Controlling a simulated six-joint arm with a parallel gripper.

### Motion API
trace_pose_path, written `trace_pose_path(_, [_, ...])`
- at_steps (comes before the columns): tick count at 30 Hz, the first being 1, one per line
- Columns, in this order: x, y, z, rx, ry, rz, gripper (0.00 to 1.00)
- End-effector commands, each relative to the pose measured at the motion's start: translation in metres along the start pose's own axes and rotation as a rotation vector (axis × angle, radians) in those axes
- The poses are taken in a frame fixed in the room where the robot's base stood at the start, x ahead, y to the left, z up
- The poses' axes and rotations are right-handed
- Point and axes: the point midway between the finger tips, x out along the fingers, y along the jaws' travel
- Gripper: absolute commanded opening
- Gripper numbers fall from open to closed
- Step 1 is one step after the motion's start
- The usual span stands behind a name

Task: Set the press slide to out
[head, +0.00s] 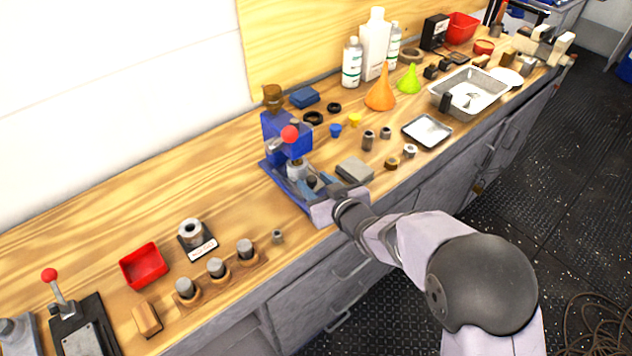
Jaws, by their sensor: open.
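The blue press (287,130) stands on the wooden bench, with a red ball on its lever and a brown cap on top. Its blue base (275,172) runs toward the front edge of the bench. The slide area, with grey parts, lies low on this base under the press head. My gripper (322,191) is at the front end of the base, close to the slide. It is open. My arm and gripper hide part of the front end, so I cannot tell how far out the slide is or whether I touch it.
A grey block (354,170) lies just right of the press. Small metal parts and a shallow tray (427,131) stand farther right. Left are a red bin (143,265), a wooden holder with metal cylinders (220,281) and a red-knobbed lever fixture (78,325).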

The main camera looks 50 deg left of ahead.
Motion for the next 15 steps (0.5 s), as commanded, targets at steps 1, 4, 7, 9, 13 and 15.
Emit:
trace_pose_path(1, [0.0003, -0.0001, 0.0001, 0.000, 0.000, 0.000, 0.40])
trace_pose_path(4, [0.0002, 0.0000, 0.0002, 0.000, 0.000, 0.000, 0.40])
trace_pose_path(7, [0.0001, 0.0000, 0.0001, 0.000, 0.000, 0.000, 0.33])
trace_pose_path(9, [0.0001, 0.0000, 0.0001, 0.000, 0.000, 0.000, 0.16])
trace_pose_path(13, [0.0000, 0.0001, 0.0001, 0.000, 0.000, 0.000, 0.00])
trace_pose_path(15, [-0.0002, 0.0002, 0.0002, 0.000, 0.000, 0.000, 0.00])
